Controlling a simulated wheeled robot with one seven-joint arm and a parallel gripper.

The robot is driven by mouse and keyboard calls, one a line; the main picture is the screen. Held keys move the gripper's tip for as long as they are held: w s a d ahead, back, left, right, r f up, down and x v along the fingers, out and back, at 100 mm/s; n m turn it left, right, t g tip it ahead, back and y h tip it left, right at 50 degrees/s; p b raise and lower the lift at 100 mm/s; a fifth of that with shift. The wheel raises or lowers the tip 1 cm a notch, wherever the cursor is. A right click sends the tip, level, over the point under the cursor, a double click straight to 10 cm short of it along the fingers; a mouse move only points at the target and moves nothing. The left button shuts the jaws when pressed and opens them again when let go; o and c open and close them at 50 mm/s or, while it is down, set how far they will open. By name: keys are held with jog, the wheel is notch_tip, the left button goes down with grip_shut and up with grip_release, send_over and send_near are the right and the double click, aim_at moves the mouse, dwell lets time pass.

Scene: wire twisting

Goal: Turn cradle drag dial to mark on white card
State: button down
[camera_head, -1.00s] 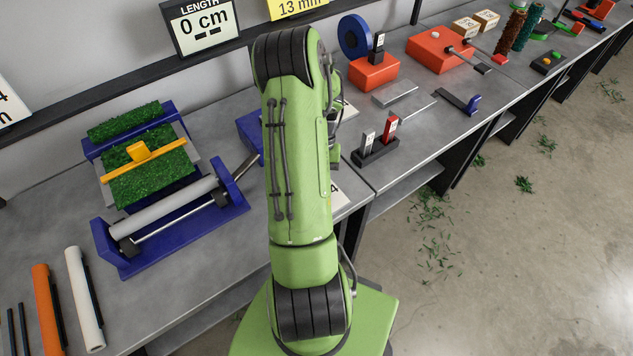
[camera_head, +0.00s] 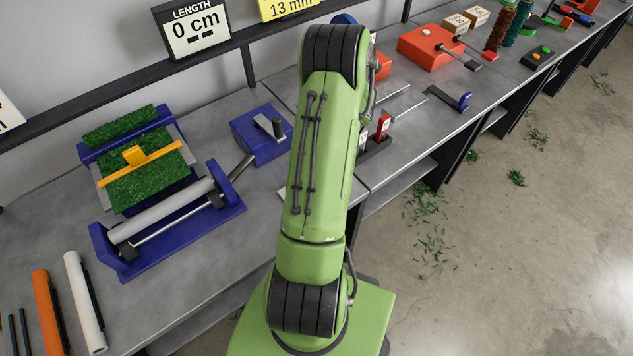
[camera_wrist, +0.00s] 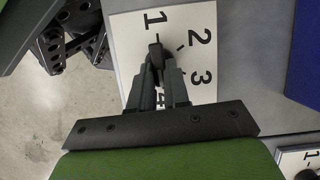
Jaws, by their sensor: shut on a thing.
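In the wrist view a white card (camera_wrist: 126,58) carries the numbers 1, 2, 3 and a partly hidden 4, with short tick marks. My gripper (camera_wrist: 158,64) is shut on a small dark dial knob (camera_wrist: 156,50) over the card, just below the 1. The knob's tip lies close to the tick at the 1; its exact setting is hard to read, as the fingers cover most of the dial. In the head view my arm hides the gripper and the dial.
A second numbered card (camera_wrist: 295,158) with a dark knob shows at the wrist view's lower right corner. In the head view a blue cradle (camera_head: 225,205) holds a grey roller, with a blue box (camera_head: 258,140) beside it. A sign (camera_head: 195,28) reads 0 cm.

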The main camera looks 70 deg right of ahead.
jog(key=shift+s+a+f+m, duration=0.1)
jog(key=shift+a+f+m, duration=0.15)
jog(key=shift+m, duration=0.25)
jog(key=c, duration=1.1)
grip_release()
jog(key=shift+d+r, duration=0.15)
jog(key=shift+r, duration=0.1)
jog(key=p+v, duration=0.4)
jog(key=v, duration=1.1)
jog(key=shift+s, duration=0.2)
jog(key=shift+r, duration=0.1)
